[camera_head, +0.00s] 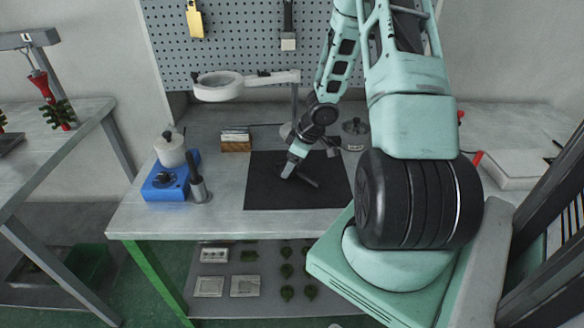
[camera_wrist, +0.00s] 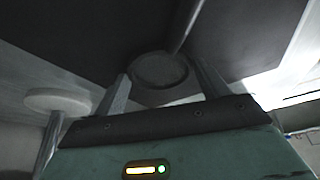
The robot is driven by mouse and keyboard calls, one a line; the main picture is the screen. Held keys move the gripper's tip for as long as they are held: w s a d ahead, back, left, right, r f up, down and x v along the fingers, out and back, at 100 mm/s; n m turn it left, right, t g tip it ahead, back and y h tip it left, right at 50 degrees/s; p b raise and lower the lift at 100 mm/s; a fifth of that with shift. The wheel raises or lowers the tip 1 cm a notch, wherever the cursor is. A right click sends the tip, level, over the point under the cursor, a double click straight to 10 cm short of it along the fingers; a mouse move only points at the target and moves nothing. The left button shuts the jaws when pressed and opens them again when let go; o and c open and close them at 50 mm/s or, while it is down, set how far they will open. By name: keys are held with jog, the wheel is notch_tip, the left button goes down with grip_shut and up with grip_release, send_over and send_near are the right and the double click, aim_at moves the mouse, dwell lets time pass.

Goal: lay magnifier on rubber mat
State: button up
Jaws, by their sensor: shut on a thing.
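My gripper (camera_head: 289,170) points down over the black rubber mat (camera_head: 262,195) on the bench. It is shut on the magnifier, whose dark handle (camera_head: 308,181) shows just right of the fingertips. In the wrist view the magnifier's round lens (camera_wrist: 160,71) sits between the two fingers, and its handle runs up and right. The dark mat (camera_wrist: 85,55) fills much of the background there. The magnifier is over the mat or on it; I cannot tell whether it touches.
A blue heater with a white pot (camera_head: 170,178) and a grey cylinder holder (camera_head: 199,190) stand left of the mat. A small wooden block (camera_head: 236,143) lies behind. A white ring lamp (camera_head: 218,86) overhangs the bench's back. The mat's left part is clear.

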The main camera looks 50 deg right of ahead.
jog(key=shift+f, duration=0.15)
jog(key=o, duration=1.1)
